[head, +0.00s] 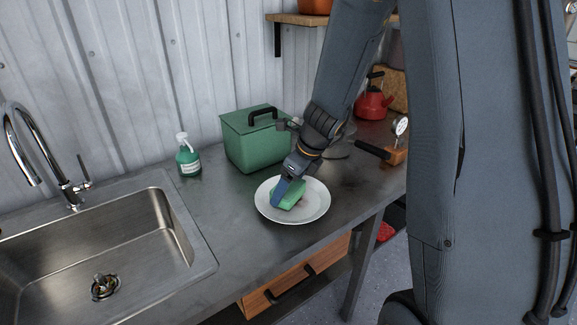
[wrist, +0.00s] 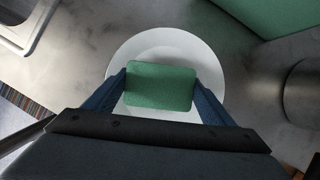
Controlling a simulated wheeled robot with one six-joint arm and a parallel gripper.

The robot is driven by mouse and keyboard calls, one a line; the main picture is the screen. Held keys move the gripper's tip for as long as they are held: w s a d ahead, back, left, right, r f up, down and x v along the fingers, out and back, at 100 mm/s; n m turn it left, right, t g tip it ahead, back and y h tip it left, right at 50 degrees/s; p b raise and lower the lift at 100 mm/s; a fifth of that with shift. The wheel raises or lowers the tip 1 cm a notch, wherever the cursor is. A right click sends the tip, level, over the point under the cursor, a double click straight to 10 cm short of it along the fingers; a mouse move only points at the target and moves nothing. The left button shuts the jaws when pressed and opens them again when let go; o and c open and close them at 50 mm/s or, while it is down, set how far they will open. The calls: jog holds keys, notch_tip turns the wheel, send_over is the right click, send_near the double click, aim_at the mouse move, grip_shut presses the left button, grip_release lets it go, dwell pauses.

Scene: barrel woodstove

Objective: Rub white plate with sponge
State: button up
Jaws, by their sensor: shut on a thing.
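The white plate (head: 307,208) lies on the metal counter in front of the green box, and it fills the middle of the wrist view (wrist: 165,46). My gripper (head: 284,194) is over the plate, its blue fingers shut on the green sponge (head: 292,198). In the wrist view the sponge (wrist: 160,86) sits between the two fingers, over the plate's middle and near part. The sponge is at or just above the plate surface; I cannot tell whether they touch.
A green lidded box (head: 255,142) stands just behind the plate. A green soap bottle (head: 188,158) stands left of it, and a steel sink (head: 110,240) is at the left. A pan handle (head: 372,149) and a red kettle (head: 373,105) are behind right. The counter's front edge is near the plate.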

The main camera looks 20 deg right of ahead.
jog(key=shift+a+r+p, duration=0.1)
jog(key=shift+r+p, duration=2.7)
jog(key=shift+p, duration=0.2)
jog(key=p, duration=0.3)
jog(key=shift+r, duration=0.15)
